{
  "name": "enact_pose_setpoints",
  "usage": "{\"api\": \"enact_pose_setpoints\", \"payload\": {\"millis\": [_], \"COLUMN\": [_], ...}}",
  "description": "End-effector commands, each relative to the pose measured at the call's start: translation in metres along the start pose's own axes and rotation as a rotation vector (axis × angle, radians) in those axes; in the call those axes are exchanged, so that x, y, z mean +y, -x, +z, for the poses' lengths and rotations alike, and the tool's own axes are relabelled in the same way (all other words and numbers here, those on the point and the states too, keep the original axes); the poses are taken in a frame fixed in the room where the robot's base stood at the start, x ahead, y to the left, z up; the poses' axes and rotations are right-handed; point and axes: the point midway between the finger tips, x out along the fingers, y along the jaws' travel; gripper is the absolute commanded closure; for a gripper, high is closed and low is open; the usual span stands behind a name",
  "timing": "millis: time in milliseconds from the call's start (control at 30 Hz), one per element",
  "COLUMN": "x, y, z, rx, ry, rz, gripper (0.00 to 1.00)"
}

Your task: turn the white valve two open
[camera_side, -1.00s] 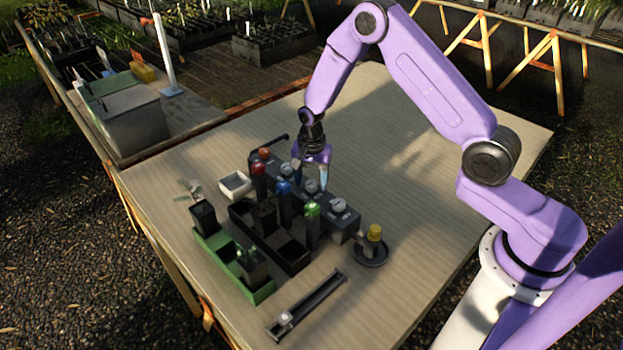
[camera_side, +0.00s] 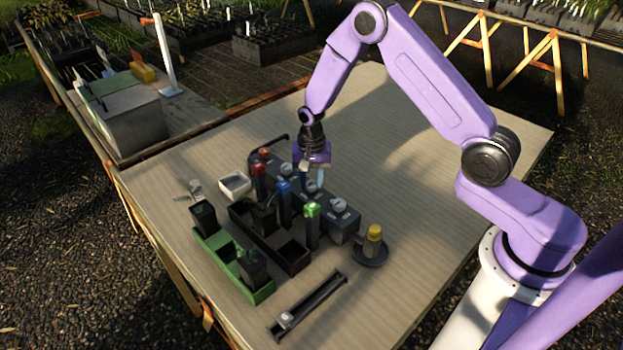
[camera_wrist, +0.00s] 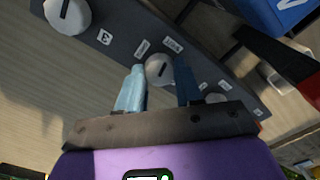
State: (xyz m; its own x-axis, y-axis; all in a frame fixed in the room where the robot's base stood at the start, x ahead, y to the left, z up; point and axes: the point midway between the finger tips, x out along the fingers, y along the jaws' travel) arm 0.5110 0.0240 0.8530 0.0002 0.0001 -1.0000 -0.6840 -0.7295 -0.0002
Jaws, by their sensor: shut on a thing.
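White valve two (camera_wrist: 159,69) is a round knob with a dark mark, on a dark valve block (camera_wrist: 120,22) with small white labels. In the wrist view, my gripper (camera_wrist: 159,88) has its pale blue fingers on either side of this knob, shut on it. In the side view, my gripper (camera_side: 312,176) is low over the middle of the block, and valve two (camera_side: 310,187) is partly hidden by a finger. White valve three (camera_wrist: 67,14), beside the label 3, also shows in the side view (camera_side: 338,204). Another white knob (camera_wrist: 215,98) is partly hidden behind the gripper.
Tubes with red (camera_side: 259,168), blue (camera_side: 284,187) and green (camera_side: 312,210) tops stand close in front of the block. A yellow-topped piece (camera_side: 374,233) stands on a round dark base at right. A green tray (camera_side: 215,249) lies at left. The table behind is clear.

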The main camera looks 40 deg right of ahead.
Motion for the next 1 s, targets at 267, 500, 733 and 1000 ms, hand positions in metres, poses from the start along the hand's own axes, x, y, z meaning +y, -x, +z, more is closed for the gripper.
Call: {"api": "enact_pose_setpoints", "payload": {"millis": [267,500,733,1000], "x": [-0.0004,-0.0006,-0.0008,-0.001], "y": [0.0004,0.0004,0.0005,0.0005], "z": [0.0003,0.0005,0.0007,0.0009], "rx": [-0.001,-0.001,-0.001,-0.001], "ry": [0.261,0.489,0.708,0.961], "rz": [0.0,0.001,0.001,0.001], "gripper": [0.95,0.95,0.95,0.95]}}
